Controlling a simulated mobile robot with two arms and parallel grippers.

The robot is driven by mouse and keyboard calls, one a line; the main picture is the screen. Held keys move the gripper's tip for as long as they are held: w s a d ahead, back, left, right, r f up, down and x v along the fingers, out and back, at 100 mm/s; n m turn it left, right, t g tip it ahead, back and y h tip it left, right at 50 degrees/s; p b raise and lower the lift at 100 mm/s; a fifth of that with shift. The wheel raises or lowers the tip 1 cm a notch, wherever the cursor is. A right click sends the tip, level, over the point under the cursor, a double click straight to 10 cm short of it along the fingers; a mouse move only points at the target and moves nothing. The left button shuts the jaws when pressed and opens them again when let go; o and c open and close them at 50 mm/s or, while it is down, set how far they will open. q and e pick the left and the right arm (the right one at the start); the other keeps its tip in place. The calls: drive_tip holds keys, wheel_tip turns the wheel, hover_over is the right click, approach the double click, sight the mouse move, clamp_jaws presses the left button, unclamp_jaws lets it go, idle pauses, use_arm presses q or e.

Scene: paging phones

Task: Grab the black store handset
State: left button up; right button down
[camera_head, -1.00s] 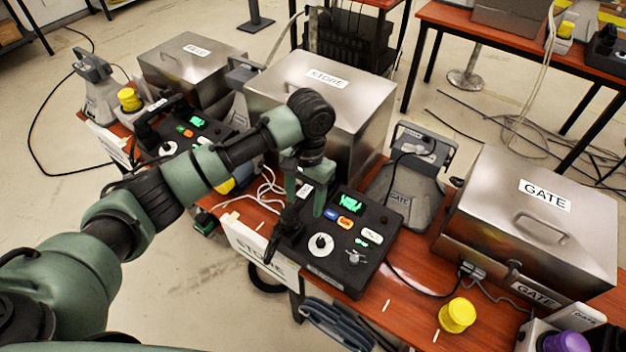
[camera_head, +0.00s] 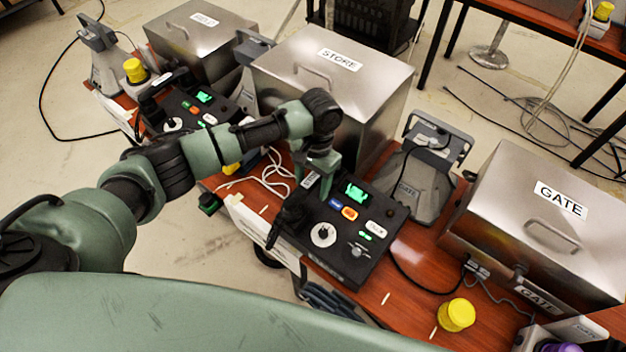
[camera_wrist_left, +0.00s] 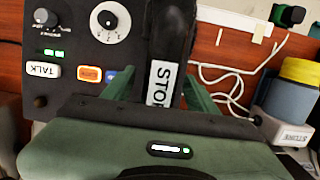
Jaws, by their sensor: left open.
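The black store handset (camera_head: 289,222) lies along the left side of the black console (camera_head: 338,268) that has a green screen and several buttons. In the left wrist view the handset (camera_wrist_left: 172,35) carries a white label, partly cut off, reading "STO". My left gripper (camera_wrist_left: 160,82) is open, with one green finger on each side of the labelled handset. I cannot tell whether the fingers touch it. In the head view my left gripper (camera_head: 320,172) points down at the back end of the handset, and hides part of it. My right gripper is not in view.
A steel STORE box (camera_head: 335,85) stands close behind my left gripper. A grey stand (camera_head: 425,180) and a steel GATE box (camera_head: 540,215) are to the right. A yellow-topped knob (camera_head: 456,315) sits near the front edge. White cables (camera_head: 262,180) lie left of the console.

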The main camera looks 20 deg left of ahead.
use_arm(q)
drive_tip(key=shift+s+f, duration=0.1)
drive_tip(key=shift+f, duration=0.2)
clamp_jaws()
drive_tip(key=shift+r, duration=0.1)
wheel_tip(320, 180, up, 15)
drive_tip(key=b, duration=0.2)
wheel_tip(320, 180, up, 5)
drive_tip(key=p, duration=0.1)
hover_over(312, 177)
drive_tip(key=shift+s, duration=0.1)
